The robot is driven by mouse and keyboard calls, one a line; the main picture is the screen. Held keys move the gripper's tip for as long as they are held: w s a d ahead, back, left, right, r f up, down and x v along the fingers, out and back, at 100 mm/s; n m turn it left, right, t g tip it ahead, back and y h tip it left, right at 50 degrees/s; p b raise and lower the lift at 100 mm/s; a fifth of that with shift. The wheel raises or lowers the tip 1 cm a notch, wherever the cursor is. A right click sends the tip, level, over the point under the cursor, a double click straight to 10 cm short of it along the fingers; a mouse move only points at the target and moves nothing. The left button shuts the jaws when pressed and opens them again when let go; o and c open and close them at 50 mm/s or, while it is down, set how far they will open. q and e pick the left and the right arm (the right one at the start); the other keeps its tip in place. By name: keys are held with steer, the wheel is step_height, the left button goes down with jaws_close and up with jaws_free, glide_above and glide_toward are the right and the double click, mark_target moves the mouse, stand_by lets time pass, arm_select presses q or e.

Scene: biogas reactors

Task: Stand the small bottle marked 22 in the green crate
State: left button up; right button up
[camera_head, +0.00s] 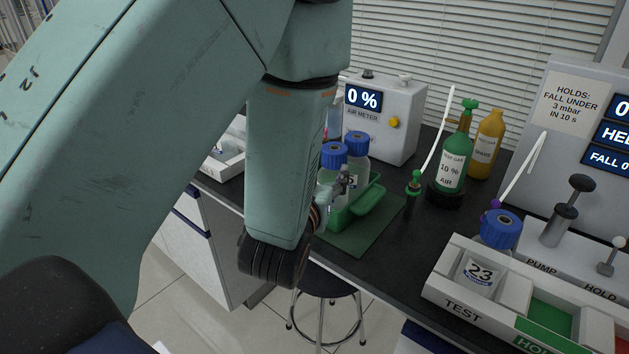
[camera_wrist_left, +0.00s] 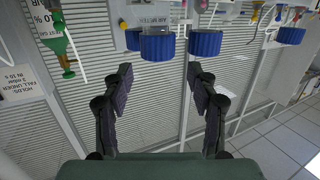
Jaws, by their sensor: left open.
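The green crate (camera_head: 368,206) stands on the dark bench in the head view, partly hidden by my left arm. Two clear bottles with blue caps, a nearer one (camera_head: 332,158) and a farther one (camera_head: 356,147), stand at the crate; I cannot tell whether both are inside it. No number 22 is readable. My left gripper (camera_head: 338,186) is close to these bottles, largely hidden behind its own wrist. In the left wrist view, which is upside down, its fingers (camera_wrist_left: 160,78) are apart with nothing between them. Several blue caps (camera_wrist_left: 158,45) show beyond the fingertips. My right gripper is not visible.
A green mat (camera_head: 350,241) lies in front of the crate. The TEST rack (camera_head: 462,304) at right holds a bottle marked 23 (camera_head: 480,273). A green gas bottle (camera_head: 454,160), a yellow bottle (camera_head: 487,146) and the air meter (camera_head: 400,115) stand behind. A stool (camera_head: 329,287) is below.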

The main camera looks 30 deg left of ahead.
arm_select(q)
steer(key=s+d+f+g+h+p, duration=0.15)
steer(key=s+f+g+p, duration=0.5)
steer(key=s+f, duration=0.95)
steer(key=s+d+f+m+g+h+b, duration=0.1)
steer(key=s+f+g, duration=0.4)
steer(key=s, duration=0.3)
steer(key=s+d+f+m+g+h+b, duration=0.1)
steer(key=s+f+m+g+h, duration=0.1)
steer(key=s+f+g, duration=0.5)
steer(key=f+b, duration=0.1)
steer(key=f+t+b, duration=0.1)
steer(key=b, duration=0.1)
steer(key=f+t+b, duration=0.1)
steer(key=f+b, duration=0.1)
steer(key=shift+s+t, duration=0.25)
